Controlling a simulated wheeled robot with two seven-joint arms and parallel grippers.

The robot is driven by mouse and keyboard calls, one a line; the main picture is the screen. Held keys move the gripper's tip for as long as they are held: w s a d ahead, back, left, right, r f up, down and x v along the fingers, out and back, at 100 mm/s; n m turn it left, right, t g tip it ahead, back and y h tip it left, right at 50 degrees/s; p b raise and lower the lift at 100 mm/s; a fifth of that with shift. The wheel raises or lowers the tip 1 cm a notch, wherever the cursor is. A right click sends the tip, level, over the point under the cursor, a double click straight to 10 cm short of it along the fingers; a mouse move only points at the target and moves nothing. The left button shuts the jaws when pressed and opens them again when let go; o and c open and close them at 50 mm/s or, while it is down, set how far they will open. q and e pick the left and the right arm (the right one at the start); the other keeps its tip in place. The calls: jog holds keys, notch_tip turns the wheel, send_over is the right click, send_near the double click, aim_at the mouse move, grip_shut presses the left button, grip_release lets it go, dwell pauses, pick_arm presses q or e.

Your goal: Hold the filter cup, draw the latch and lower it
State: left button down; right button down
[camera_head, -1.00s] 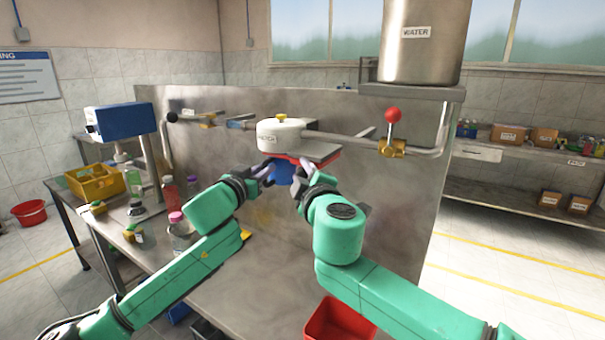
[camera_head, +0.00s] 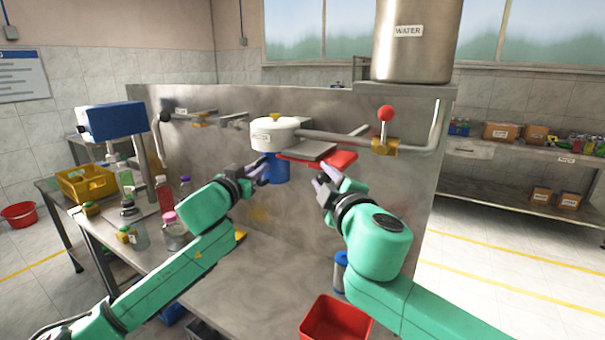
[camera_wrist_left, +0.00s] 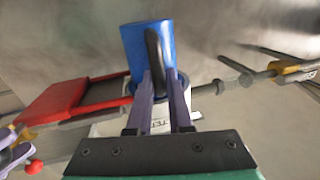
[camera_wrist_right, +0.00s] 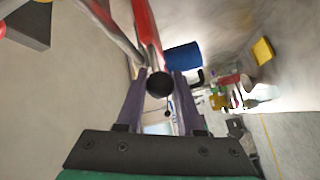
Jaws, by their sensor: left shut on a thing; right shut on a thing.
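The blue filter cup (camera_head: 276,170) sits upright under the white round housing (camera_head: 274,133) on the steel panel; from here it looks against the underside. My left gripper (camera_head: 262,170) is shut on the cup's black handle, which shows in the left wrist view (camera_wrist_left: 155,58). The red latch plate (camera_head: 325,160) sticks out to the right of the housing, beside the cup. My right gripper (camera_head: 325,182) is shut on the latch's black knob, which shows in the right wrist view (camera_wrist_right: 160,83). In that view the blue cup (camera_wrist_right: 184,56) is clear of the knob.
A steel water tank (camera_head: 412,40) stands on a shelf at upper right. A valve lever with a red ball (camera_head: 385,113) is right of the latch. A red bin (camera_head: 335,320) is below. Bottles and a yellow crate (camera_head: 88,184) stand on the left bench.

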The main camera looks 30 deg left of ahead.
jog(key=shift+d+f, duration=0.2)
jog(key=shift+d, duration=0.45)
jog(key=shift+w+f, duration=0.1)
jog(key=shift+w, duration=0.05)
jog(key=c, duration=0.9)
grip_release()
jog(key=o, duration=0.4)
jog(key=shift+c, duration=0.2)
jog(key=shift+d, duration=0.2)
jog(key=shift+r, duration=0.2)
jog(key=v, duration=1.2)
